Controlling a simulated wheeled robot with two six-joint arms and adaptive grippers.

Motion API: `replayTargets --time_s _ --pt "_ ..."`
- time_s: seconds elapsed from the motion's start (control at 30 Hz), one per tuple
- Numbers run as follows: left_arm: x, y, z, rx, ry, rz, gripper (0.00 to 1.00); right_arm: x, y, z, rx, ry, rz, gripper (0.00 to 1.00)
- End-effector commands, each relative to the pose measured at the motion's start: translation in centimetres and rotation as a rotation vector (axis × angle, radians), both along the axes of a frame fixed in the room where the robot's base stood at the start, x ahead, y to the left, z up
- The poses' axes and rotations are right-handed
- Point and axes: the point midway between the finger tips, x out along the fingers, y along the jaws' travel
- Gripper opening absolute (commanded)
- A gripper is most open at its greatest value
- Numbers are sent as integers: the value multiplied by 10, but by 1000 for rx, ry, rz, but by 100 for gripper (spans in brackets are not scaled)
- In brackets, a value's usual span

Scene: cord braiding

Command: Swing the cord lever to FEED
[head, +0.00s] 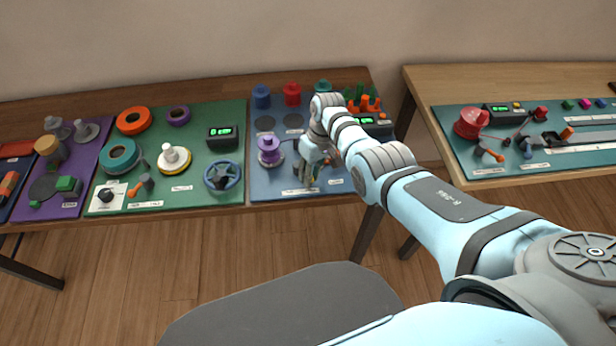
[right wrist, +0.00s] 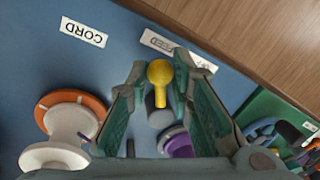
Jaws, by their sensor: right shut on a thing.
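A white FEED label (right wrist: 160,43) lies close to the knob, and a CORD label (right wrist: 83,31) lies farther left. In the head view my right gripper (head: 307,172) is over the front of the blue panel (head: 263,187), and my arm and gripper hide most of the lever there. My left gripper is not in view.
A purple spool (head: 270,150) stands just left of my right gripper. Orange pegs (head: 365,103) and a display box (head: 374,123) are behind it to the right. A handwheel (head: 222,176) sits on the green panel. A gap separates the right table (head: 480,82).

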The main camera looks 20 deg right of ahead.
Motion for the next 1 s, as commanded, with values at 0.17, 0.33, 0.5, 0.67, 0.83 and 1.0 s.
replayTargets --time_s 0.17,0.33,0.5,0.67,0.83,1.0 --pt "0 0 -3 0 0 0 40 1 -2 -1 -1 -1 34 0" --pt "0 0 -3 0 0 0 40 1 -2 0 -1 -1 43 0" --pt "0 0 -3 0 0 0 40 1 -2 0 -1 -1 42 0" --pt "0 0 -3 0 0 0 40 1 -2 0 -1 -1 42 32" --pt "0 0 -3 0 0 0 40 1 -2 0 0 0 42 40" --pt "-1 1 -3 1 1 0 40 1 -2 1 0 -1 42 40"
